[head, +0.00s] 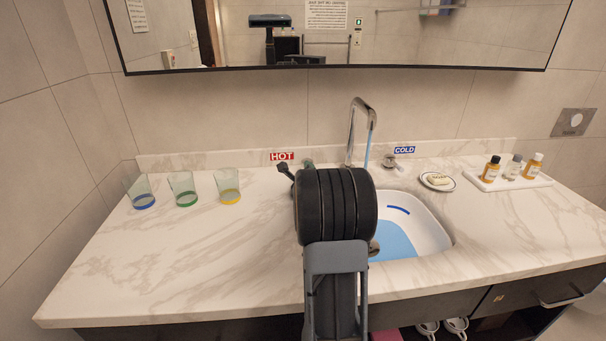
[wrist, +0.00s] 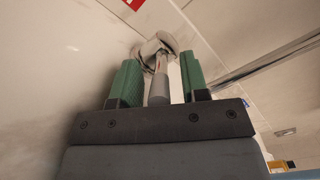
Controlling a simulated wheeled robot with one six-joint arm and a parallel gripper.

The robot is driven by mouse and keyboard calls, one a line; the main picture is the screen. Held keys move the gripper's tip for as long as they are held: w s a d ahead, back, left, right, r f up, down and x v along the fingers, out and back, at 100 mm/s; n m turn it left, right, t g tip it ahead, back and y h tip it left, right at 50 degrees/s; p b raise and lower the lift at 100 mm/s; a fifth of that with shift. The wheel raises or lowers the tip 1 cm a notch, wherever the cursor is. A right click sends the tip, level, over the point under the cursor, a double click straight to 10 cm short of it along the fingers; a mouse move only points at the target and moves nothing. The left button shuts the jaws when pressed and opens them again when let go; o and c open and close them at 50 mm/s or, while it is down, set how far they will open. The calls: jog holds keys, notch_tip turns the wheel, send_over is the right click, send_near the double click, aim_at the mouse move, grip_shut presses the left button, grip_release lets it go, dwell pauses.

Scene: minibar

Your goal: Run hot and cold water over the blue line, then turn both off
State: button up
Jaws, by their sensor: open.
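The basin (head: 436,236) holds blue water (head: 396,240), its surface below the blue line (head: 399,210) on the back wall. A thin blue stream (head: 369,146) falls from the chrome spout (head: 351,130). The cold tap handle (head: 391,162) stands right of the spout, below the COLD label (head: 404,150). My gripper (wrist: 160,80) is open in the wrist view, its green fingers on either side of a metal tap handle (wrist: 158,88); I cannot tell whether they touch it. In the head view my gripper is near the HOT label (head: 282,156), partly hidden by my arm, as is the basin's left side.
Three glasses with blue (head: 143,196), green (head: 184,190) and yellow (head: 229,190) bands stand at left. A soap dish (head: 437,182) and a tray (head: 519,181) with small bottles are at right. The mirror (head: 340,69) overhangs the back wall. The counter's front left is clear.

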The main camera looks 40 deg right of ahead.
jog(key=shift+s+a, duration=0.1)
jog(key=v, duration=1.3)
jog(key=shift+s+a, duration=0.15)
jog(key=shift+s, duration=0.05)
jog(key=shift+c, duration=0.2)
